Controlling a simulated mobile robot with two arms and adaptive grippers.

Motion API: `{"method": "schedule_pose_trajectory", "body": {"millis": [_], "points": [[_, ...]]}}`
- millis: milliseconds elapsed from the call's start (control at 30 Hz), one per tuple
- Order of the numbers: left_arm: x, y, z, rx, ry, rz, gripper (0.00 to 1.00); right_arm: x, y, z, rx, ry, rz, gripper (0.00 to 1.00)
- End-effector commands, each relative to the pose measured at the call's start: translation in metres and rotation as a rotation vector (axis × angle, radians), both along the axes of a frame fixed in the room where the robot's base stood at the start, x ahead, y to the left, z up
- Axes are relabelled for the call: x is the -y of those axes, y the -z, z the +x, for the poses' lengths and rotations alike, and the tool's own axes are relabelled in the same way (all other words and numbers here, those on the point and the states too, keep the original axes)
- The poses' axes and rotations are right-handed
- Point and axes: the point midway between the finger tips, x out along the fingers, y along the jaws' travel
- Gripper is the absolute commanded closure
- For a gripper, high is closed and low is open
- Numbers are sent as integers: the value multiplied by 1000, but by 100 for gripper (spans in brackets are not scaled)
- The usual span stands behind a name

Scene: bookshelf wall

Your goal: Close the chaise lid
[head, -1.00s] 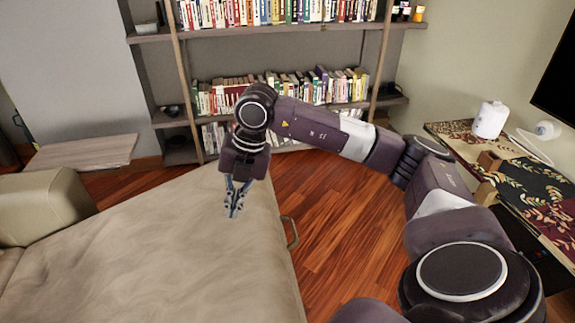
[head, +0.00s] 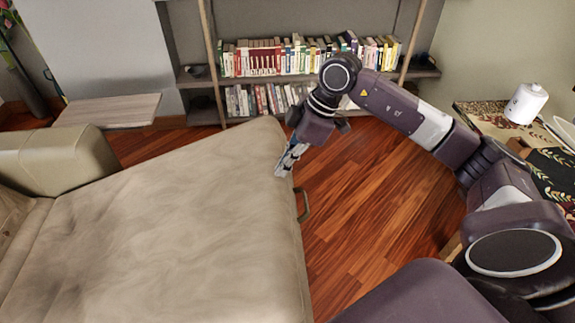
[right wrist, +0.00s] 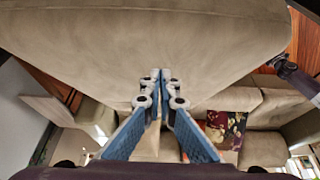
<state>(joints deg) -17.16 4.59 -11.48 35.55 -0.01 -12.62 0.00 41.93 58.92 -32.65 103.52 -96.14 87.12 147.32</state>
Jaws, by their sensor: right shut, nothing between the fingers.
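The chaise lid (head: 170,225) is a broad beige cushioned panel filling the lower left of the head view. A handle (head: 303,205) sticks out from its right edge. The lid also fills the upper part of the right wrist view (right wrist: 150,45). My right gripper (head: 282,170) is shut and empty, at the lid's far right edge, near the handle. Its fingertips meet in the right wrist view (right wrist: 161,75). I cannot tell whether they touch the lid. My left gripper is not in view. How far the lid is open is hard to tell.
A beige armrest (head: 60,160) stands at the left. A low wooden table (head: 110,110) and a bookshelf (head: 300,82) are at the back. A cabinet with a white canister (head: 525,103) is at the right. Wooden floor (head: 365,190) lies clear right of the lid.

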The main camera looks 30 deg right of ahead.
Motion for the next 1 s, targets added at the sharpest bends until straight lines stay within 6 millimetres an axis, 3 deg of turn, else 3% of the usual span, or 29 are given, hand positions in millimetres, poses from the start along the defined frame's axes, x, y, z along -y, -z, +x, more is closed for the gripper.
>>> {"method": "schedule_pose_trajectory", "body": {"millis": [333, 500, 700, 1000], "points": [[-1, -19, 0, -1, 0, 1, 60, -29, 66, 12, -4, -3, 1, 100], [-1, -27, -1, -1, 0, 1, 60, -18, 89, 8, -4, 0, 0, 100], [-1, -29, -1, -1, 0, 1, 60, -14, 101, 7, -1, -1, -1, 100], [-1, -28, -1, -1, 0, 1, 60, -14, 102, 7, 1, -2, 0, 100]]}}
